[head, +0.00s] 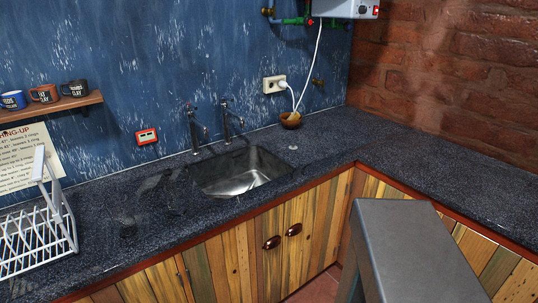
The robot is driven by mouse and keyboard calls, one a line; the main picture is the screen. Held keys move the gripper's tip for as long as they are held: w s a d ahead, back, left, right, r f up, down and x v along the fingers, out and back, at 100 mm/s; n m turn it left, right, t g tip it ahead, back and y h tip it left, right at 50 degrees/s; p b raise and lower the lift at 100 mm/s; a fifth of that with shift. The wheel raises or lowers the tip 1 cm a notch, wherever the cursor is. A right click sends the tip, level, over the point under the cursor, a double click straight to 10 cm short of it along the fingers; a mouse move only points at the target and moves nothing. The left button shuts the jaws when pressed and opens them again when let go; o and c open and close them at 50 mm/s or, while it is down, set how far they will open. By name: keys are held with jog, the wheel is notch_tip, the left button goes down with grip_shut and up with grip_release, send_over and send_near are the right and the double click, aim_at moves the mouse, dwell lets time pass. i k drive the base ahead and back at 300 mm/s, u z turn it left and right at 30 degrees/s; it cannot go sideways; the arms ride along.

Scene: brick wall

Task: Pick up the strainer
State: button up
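A small, pale, flat round thing (293,147) lies on the dark counter behind the right end of the sink. It looks like a sink strainer, but it is too small to be sure. It lies alone, a little in front of the brown bowl. My gripper is not in view, so its state and distance from the strainer do not show.
The steel sink (240,182) is set into the speckled counter (430,165), with two taps (228,122) behind it. A brown bowl (291,120) stands below a socket (274,84). A white dish rack (38,235) is at left. The right counter is clear.

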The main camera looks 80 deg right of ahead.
aim_at(291, 147)
jog(key=u, duration=0.9)
jog(key=k, duration=1)
jog(key=z, duration=1.8)
